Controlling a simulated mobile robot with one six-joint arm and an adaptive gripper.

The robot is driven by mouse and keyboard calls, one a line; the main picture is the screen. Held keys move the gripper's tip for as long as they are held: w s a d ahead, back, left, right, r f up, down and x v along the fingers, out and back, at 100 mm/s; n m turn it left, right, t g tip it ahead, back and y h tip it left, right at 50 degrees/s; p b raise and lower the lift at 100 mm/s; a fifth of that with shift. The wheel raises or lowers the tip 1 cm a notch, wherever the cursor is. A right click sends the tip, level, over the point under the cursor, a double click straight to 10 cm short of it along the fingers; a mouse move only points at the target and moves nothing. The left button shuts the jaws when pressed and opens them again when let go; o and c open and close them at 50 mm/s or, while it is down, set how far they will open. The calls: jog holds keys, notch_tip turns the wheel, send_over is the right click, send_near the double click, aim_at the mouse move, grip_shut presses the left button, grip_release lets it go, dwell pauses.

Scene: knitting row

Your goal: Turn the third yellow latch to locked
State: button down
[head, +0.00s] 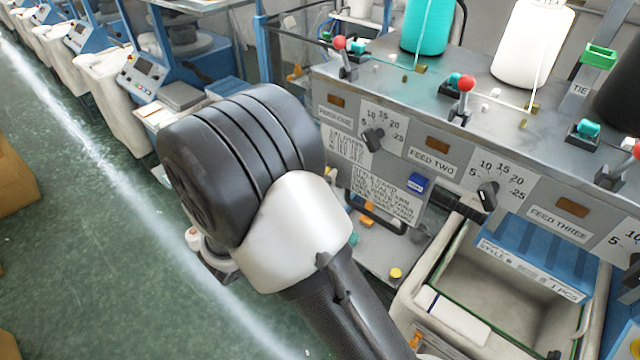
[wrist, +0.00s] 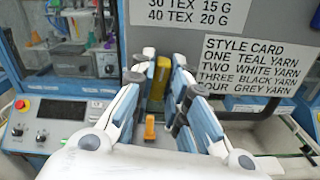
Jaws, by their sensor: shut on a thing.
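In the wrist view my gripper (wrist: 159,82) is shut on an upright yellow latch (wrist: 160,78), one finger on each side of it. A smaller orange-yellow piece (wrist: 150,128) shows lower down between the fingers; I cannot tell whether it is another latch. In the head view my own arm hides the gripper and the latch it holds. A round yellow piece (head: 396,273) lies on the grey plate right of my arm. I cannot tell the latch's place in the row or whether it is locked.
A grey feed panel (head: 462,150) with dials and red-knobbed levers stands at the right. Below it is an open bin (head: 480,285) with a blue box (head: 540,255). A style card (wrist: 255,65) faces the wrist camera.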

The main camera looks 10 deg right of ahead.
jog(key=m+b, duration=0.5)
jog(key=b, duration=0.3)
jog(key=m+b, duration=0.5)
jog(key=b, duration=0.3)
jog(key=m+b, duration=0.5)
jog(key=b, duration=0.3)
jog(key=shift+s+d+f+m, duration=0.15)
jog(key=shift+f+m, duration=0.15)
jog(key=shift+m, duration=0.1)
jog(key=shift+r, duration=0.1)
jog(key=c, duration=1.6)
grip_release()
jog(key=v, duration=1.2)
